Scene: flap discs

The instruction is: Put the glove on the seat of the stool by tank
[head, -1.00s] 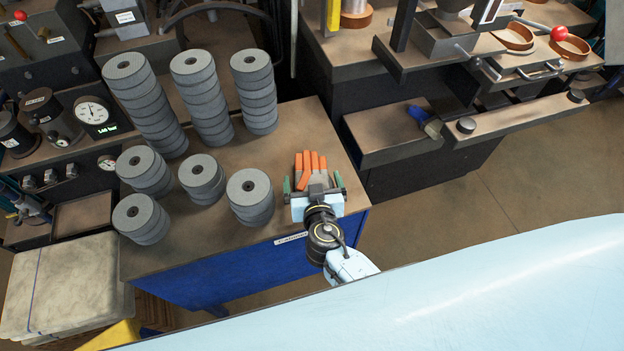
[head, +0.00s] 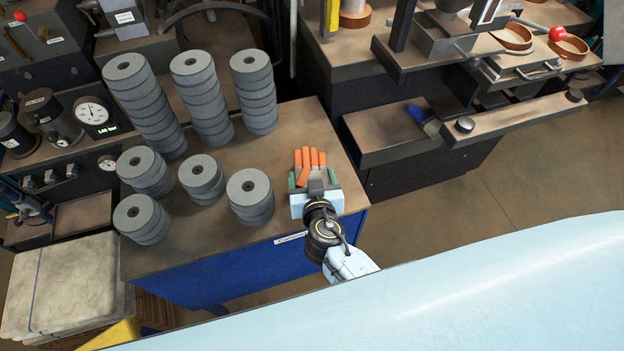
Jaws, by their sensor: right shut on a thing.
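The glove (head: 311,160) has orange fingers pointing away from me and a greyish cuff end. It lies at the right end of the brown-topped table with the blue front. My right gripper (head: 315,180) is at the cuff end of the glove, shut on it. The gripper's body hides part of the cuff. I cannot tell whether the glove is lifted off the table top. My left gripper is not in view. I cannot make out a stool or a tank for certain.
Several stacks of grey flap discs (head: 249,193) stand on the table (head: 280,235) left of the glove. A dark machine bench (head: 395,145) with a blue-handled brush (head: 423,120) is at right. Pale stacked slabs (head: 65,285) are at lower left. Open floor (head: 520,190) lies at right.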

